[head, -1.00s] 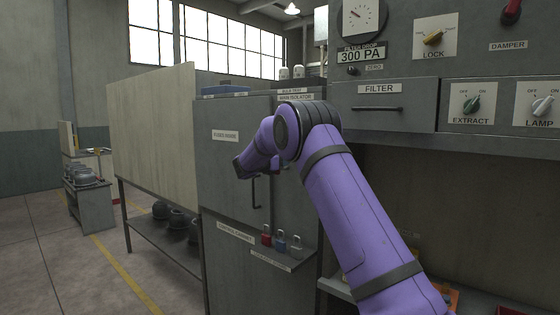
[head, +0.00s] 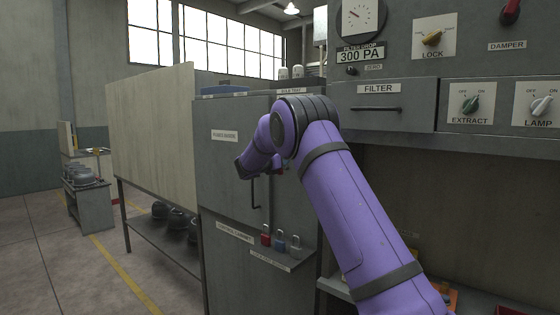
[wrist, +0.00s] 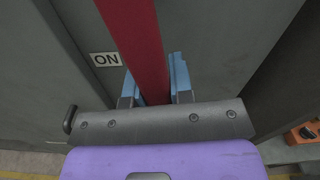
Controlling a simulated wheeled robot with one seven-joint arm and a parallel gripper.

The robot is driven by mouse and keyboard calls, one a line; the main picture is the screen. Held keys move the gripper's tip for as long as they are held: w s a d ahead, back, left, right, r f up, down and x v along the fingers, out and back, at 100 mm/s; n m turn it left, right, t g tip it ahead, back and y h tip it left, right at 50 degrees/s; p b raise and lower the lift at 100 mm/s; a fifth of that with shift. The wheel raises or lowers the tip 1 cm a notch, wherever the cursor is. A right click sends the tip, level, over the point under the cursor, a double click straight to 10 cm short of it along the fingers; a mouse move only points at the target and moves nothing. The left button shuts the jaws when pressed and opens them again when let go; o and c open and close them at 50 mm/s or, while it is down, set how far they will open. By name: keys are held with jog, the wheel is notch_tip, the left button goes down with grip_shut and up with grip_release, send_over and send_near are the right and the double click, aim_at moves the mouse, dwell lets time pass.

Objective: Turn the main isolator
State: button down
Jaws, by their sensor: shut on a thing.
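The red isolator handle (wrist: 132,35) runs from the top of the wrist view down between my fingers. My gripper (wrist: 152,84) is shut on it, with one blue fingertip on each side. A white ON label (wrist: 105,59) is on the grey panel to the left of the handle. In the head view my purple arm reaches to the right side of the grey cabinet (head: 228,165) and hides the gripper and most of the isolator. I cannot tell the handle's exact angle from there.
Red, blue and grey padlocks (head: 280,241) stand on a small ledge below. The cabinet door has a black pull handle (head: 254,191). A control panel with EXTRACT (head: 470,104) and LAMP (head: 541,105) switches is at the right. Open floor (head: 60,250) lies at the left.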

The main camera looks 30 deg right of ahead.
jog(key=s+d+r+n, duration=0.2)
jog(key=s+r+n, duration=0.5)
jog(key=n, duration=0.9)
jog(key=shift+d+r+n, duration=0.2)
jog(key=shift+r+n, duration=0.1)
jog(key=shift+r, duration=0.5)
jog(key=c, duration=1)
grip_release()
jog(key=v, duration=1)
jog(key=shift+a, duration=0.35)
jog(key=shift+s+r, duration=0.1)
